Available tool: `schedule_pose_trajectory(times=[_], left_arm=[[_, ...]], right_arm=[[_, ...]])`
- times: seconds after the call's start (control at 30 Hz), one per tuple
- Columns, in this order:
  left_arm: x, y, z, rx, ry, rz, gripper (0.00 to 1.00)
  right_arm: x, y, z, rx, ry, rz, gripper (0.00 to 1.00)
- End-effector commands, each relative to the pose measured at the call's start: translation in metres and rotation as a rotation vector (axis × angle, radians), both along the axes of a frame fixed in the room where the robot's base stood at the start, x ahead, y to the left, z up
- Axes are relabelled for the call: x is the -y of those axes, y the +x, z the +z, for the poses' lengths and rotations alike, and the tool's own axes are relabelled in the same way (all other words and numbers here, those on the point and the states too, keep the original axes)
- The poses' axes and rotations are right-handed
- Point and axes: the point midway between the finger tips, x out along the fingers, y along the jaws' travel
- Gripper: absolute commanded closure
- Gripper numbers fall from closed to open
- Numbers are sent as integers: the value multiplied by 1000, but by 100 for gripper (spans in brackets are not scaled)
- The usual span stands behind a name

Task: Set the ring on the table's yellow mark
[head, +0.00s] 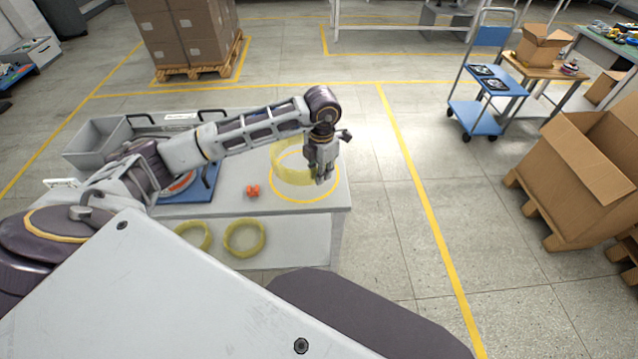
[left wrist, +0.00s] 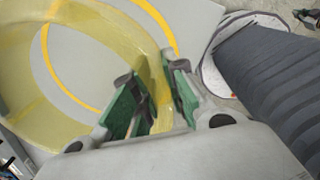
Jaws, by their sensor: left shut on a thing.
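A translucent yellow ring (head: 290,172) is over the yellow circle mark (head: 287,199) on the white table (head: 226,204). My left gripper (head: 322,180) is shut on the ring's right wall. The ring also shows in the left wrist view (left wrist: 25,95), its wall between the green finger pads of my left gripper (left wrist: 155,100). The yellow mark (left wrist: 58,85) shows through and beside the ring there. I cannot tell whether the ring touches the table. My right gripper is not in view.
A small orange-red part (head: 253,190) lies left of the mark. Two more yellow rings (head: 244,238) show at the table's front side. A grey bin (head: 97,143) and a blue mat (head: 205,185) are on the table's left. Floor right of the table is clear.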

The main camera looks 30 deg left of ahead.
Motion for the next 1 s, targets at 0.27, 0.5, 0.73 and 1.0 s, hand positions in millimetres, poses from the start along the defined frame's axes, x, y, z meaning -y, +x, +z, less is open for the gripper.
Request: schedule_pose_trajectory(times=[0.27, 0.5, 0.73, 1.0], left_arm=[[0, 1, -19, 2, 0, 1, 100], [0, 1, -19, 2, 0, 1, 100], [0, 0, -30, -1, 0, 1, 100], [0, 0, -54, 1, 0, 0, 100]], right_arm=[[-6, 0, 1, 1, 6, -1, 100], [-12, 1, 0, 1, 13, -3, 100], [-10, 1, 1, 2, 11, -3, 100], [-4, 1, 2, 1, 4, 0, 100]])
